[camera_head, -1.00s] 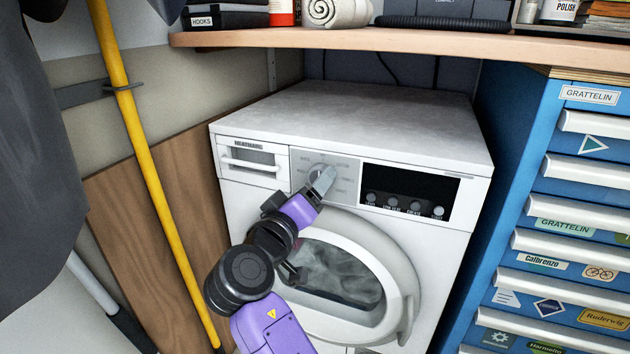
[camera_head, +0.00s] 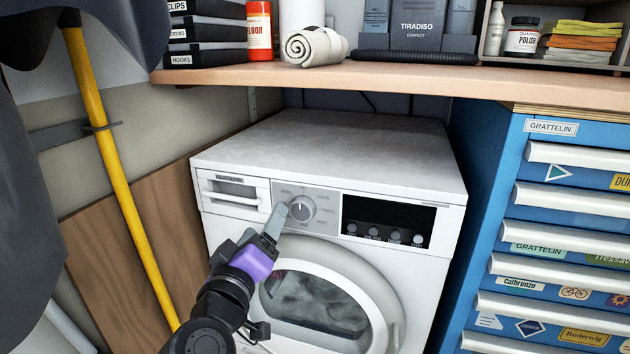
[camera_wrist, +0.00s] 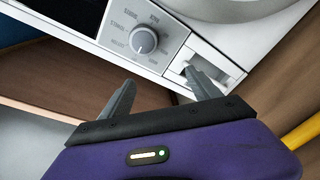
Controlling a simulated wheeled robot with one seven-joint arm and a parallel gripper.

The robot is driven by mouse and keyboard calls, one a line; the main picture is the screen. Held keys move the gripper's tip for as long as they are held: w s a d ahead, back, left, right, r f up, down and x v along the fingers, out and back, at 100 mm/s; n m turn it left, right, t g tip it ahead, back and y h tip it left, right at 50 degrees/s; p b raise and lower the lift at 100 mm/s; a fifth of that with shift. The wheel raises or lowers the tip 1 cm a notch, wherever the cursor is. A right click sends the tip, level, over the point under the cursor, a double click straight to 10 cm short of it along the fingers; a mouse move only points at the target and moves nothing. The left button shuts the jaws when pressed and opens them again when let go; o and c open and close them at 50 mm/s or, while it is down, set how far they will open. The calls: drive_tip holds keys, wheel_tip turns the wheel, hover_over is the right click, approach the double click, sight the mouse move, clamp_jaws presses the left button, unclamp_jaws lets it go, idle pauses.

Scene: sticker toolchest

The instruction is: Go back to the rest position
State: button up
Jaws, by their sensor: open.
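My purple and black gripper (camera_head: 272,228) is in front of the washing machine (camera_head: 350,150), just below and left of its round programme dial (camera_head: 302,208) in the head view. In the wrist view my gripper (camera_wrist: 160,98) shows two grey fingers spread apart with nothing between them. The dial (camera_wrist: 143,40) stands beyond the fingertips there, apart from them. The detergent drawer (camera_wrist: 205,70) is partly behind the right finger in that view. The machine's round door (camera_head: 325,295) is closed, with its lower left part hidden by my arm.
A wooden shelf (camera_head: 400,76) with boxes and bottles runs above the machine. A blue drawer cabinet (camera_head: 500,190) stands at the right. A yellow pole (camera_head: 120,180) and dark hanging cloth (camera_head: 30,180) are at the left. The machine's top is clear.

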drive_tip(key=s+d+f+n+y, duration=0.1)
drive_tip(key=s+d+f+y, duration=0.4)
drive_tip(key=s+f+y, duration=0.6)
drive_tip(key=s+d+f+m+g+h, duration=0.1)
drive_tip(key=s+d+f+m+h, duration=0.2)
drive_tip(key=s+d, duration=0.75)
drive_tip(key=s+d+f+m+g+h, duration=0.1)
drive_tip(key=s+d+f+m+h, duration=0.2)
drive_tip(key=s+d, duration=0.8)
drive_tip(key=s+d+f+m+g+h, duration=0.1)
drive_tip(key=s+d+f+m+h, duration=0.35)
drive_tip(key=s, duration=1.05)
wheel_tip(320, 180, up, 33)
drive_tip(key=d+n+y+p, duration=0.1)
drive_tip(key=n+p, duration=0.1)
drive_tip(key=p, duration=2.9)
drive_tip(key=shift+w+d, duration=0.3)
drive_tip(key=shift+f+y, duration=0.1)
drive_tip(key=shift+y, duration=0.15)
drive_tip(key=shift+c, duration=0.2)
